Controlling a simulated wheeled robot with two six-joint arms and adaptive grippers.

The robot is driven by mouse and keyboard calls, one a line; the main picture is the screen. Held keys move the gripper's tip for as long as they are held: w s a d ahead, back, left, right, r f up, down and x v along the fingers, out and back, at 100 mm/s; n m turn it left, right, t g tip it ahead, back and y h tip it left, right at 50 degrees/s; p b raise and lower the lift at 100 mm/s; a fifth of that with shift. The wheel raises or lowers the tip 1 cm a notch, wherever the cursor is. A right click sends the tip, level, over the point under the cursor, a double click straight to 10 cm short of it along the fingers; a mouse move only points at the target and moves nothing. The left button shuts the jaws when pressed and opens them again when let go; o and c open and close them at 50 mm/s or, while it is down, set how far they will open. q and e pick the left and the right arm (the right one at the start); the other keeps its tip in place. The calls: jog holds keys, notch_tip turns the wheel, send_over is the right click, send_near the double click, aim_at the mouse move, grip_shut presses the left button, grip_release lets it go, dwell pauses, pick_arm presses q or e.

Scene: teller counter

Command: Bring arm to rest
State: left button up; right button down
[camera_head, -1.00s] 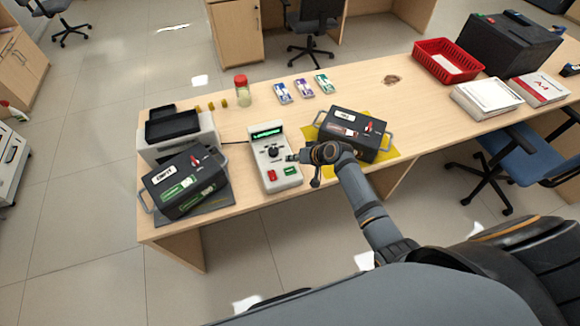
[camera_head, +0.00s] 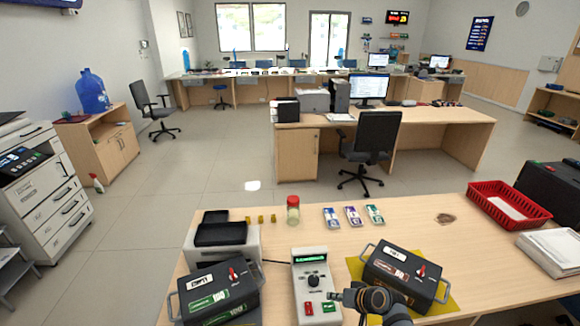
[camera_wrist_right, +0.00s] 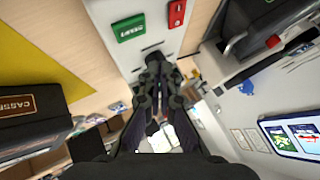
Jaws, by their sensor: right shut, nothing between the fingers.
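My right arm's gripper (camera_head: 335,296) is shut and empty at the lower right edge of the white counting device (camera_head: 311,278), close to its green button (camera_head: 329,307). The device has a lit green display, a black dial and a red button (camera_head: 308,308). I cannot tell whether the fingertips touch the device. My left gripper is not in view.
A black cassette (camera_head: 405,272) lies on a yellow mat (camera_head: 358,268) right of the device, close to my right arm. Another black cassette (camera_head: 218,290) is to the left, before a printer-like unit (camera_head: 222,240). A jar (camera_head: 293,210) and banknote bundles (camera_head: 352,215) stand behind. The counter's right middle is mostly clear.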

jog(key=s+d+r+n+g+h, duration=0.1)
jog(key=s+d+r+h, duration=0.15)
jog(key=s, duration=0.65)
jog(key=s+d+r+g+h, duration=0.15)
jog(key=s+r, duration=0.25)
jog(key=s, duration=0.4)
jog(key=s+d+r+n+g+h, duration=0.1)
jog(key=s+d+r+h, duration=0.15)
jog(key=s, duration=0.65)
notch_tip(320, 180, down, 26)
jog(key=d+g+b, duration=0.1)
jog(key=d+b, duration=0.1)
jog(key=d, duration=0.1)
jog(key=s+f+g+b, duration=0.1)
jog(key=s+f+b, duration=0.1)
jog(key=s+f, duration=1.8)
jog(key=shift+d+f, duration=0.35)
jog(key=shift+d, duration=0.1)
